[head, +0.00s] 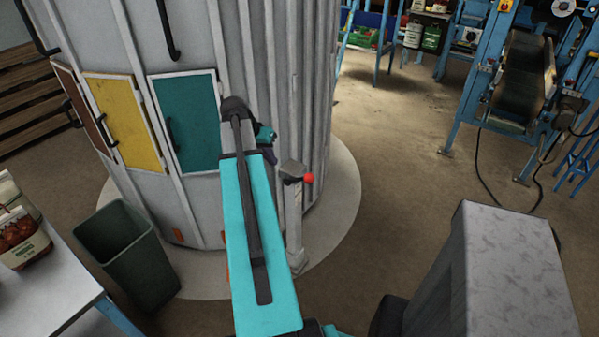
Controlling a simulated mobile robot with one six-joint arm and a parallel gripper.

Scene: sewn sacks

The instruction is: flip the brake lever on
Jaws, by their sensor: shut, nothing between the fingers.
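The brake lever shows as a red knob (309,178) at the top right of a slim grey post (295,220). The post stands on the pale round floor pad, close to the ribbed grey silo. My arm reaches forward from the bottom of the view, just left of the post. My gripper (269,152) is at the arm's far end, beyond and slightly left of the post's head, and appears apart from the red knob. It is small and dark, partly hidden by my arm, and shut with nothing held. The lever's shaft is hard to make out.
The silo (297,70) has brown, yellow and teal doors (186,120). A dark green bin (130,255) and a white table (40,290) with printed sacks stand at left. A blue-framed conveyor machine (525,80) stands at back right. Floor between is open.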

